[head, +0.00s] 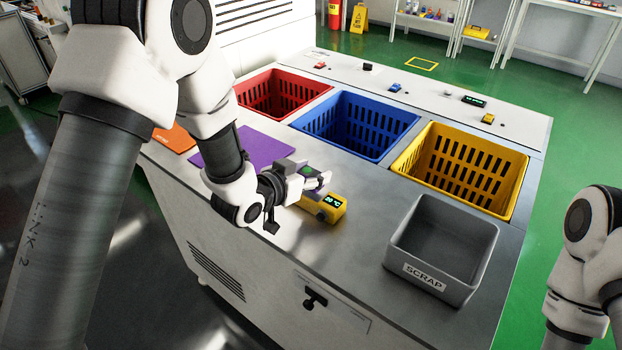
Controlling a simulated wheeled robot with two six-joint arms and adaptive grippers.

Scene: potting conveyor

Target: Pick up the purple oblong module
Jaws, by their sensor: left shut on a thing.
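My left gripper (312,180) is above the metal worktop (365,200), shut on the purple oblong module (325,178). Only a little of the module shows between the fingers, and the rest is hidden by the gripper. Part of my right arm shows at the right edge, and its gripper is out of view.
A yellow device (332,204) with a green display stands just below the gripper. A purple mat (262,146) and an orange mat (174,139) lie left. Red (310,93), blue (400,137) and yellow (516,185) crates line the back. A grey SCRAP bin (462,290) stands right.

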